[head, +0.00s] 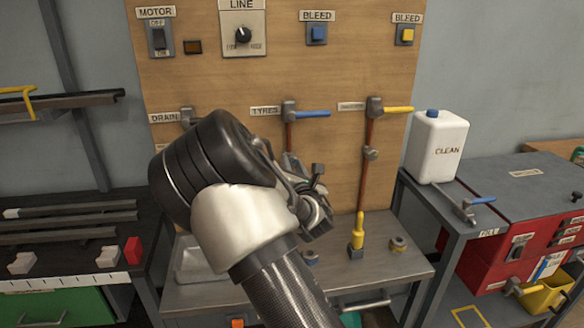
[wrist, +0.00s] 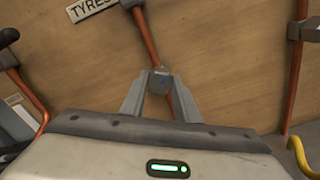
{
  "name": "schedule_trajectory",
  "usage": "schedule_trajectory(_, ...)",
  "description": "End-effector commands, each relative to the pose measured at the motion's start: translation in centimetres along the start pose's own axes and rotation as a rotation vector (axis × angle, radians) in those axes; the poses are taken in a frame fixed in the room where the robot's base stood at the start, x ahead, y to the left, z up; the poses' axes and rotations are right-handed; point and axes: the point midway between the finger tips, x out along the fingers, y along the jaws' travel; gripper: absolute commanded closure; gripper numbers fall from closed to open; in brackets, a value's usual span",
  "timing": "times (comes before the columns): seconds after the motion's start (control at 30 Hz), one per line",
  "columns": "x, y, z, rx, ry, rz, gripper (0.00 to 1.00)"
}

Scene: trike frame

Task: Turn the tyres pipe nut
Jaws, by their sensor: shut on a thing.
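The tyres pipe (wrist: 147,38) runs down the wooden board under the TYRES label (wrist: 92,8) in the wrist view. Its grey nut (wrist: 158,77) sits between the two grey fingers of my gripper (wrist: 160,88), which is shut on it. In the head view the TYRES label (head: 265,111) and the blue-handled valve (head: 291,112) show above my gripper (head: 303,178). My arm and gripper hide most of that pipe there, and I cannot make out the nut clearly.
A second pipe (head: 367,190) with a yellow-handled valve (head: 376,108) and its own nut (head: 370,152) stands to the right. A white CLEAN jug (head: 437,147) is on the right bench. The drain valve (head: 188,117) is left, partly behind my arm. A shelf (head: 395,270) lies below the board.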

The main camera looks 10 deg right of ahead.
Motion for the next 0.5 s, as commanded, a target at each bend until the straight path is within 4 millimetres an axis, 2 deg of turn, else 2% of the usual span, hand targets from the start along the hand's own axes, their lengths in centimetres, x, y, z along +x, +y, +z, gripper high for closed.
schedule_trajectory(0.5,-0.02,-0.18,-0.28,0.472,-0.002,0.001,0.94)
